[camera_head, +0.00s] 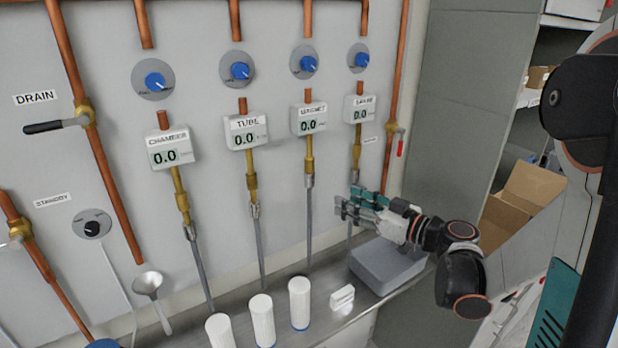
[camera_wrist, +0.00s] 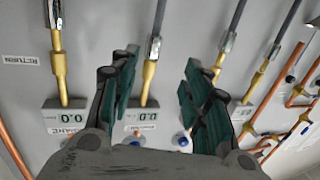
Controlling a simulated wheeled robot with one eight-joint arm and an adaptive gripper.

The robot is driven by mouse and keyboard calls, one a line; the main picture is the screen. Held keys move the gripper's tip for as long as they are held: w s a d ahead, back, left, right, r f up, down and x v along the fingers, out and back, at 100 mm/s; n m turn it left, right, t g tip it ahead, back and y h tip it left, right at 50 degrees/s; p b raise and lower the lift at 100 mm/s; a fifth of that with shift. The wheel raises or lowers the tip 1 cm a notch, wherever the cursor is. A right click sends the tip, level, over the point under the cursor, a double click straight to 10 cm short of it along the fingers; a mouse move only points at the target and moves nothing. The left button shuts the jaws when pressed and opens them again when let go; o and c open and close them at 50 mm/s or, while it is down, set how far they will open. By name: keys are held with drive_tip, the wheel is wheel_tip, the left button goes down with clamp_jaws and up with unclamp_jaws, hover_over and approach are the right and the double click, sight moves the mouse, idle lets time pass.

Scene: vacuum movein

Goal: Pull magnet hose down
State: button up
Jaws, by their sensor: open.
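The magnet hose (camera_head: 309,225) is a thin grey hose hanging below the white MAGNET display (camera_head: 309,119). A silver connector joins it to a brass fitting (camera_head: 308,160). My gripper (camera_head: 346,205) is to the right of this hose and in front of the fourth hose (camera_head: 350,238), whose middle it partly hides. Its green-padded fingers are open and empty. In the wrist view, which is upside down, a hose (camera_wrist: 160,14), apparently the magnet one, shows between the fingers (camera_wrist: 158,72), beyond them. I see no contact.
The chamber hose (camera_head: 202,275) and tube hose (camera_head: 259,250) hang to the left. Below, a metal shelf holds several white cylinders (camera_head: 299,303), a small white block (camera_head: 342,297) and a grey box (camera_head: 388,268). Copper pipes (camera_head: 398,70) frame the panel. A cardboard box (camera_head: 520,200) is at right.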

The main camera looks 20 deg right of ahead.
sight(313, 181)
drive_tip(key=x, duration=0.4)
drive_tip(key=b+x, duration=0.1)
drive_tip(key=x, duration=0.3)
drive_tip(key=r+b+x, duration=0.1)
drive_tip(key=x, duration=0.3)
drive_tip(key=shift+w+d, duration=0.2)
drive_tip(key=shift+w, duration=0.25)
drive_tip(key=shift+c, duration=0.3)
clamp_jaws()
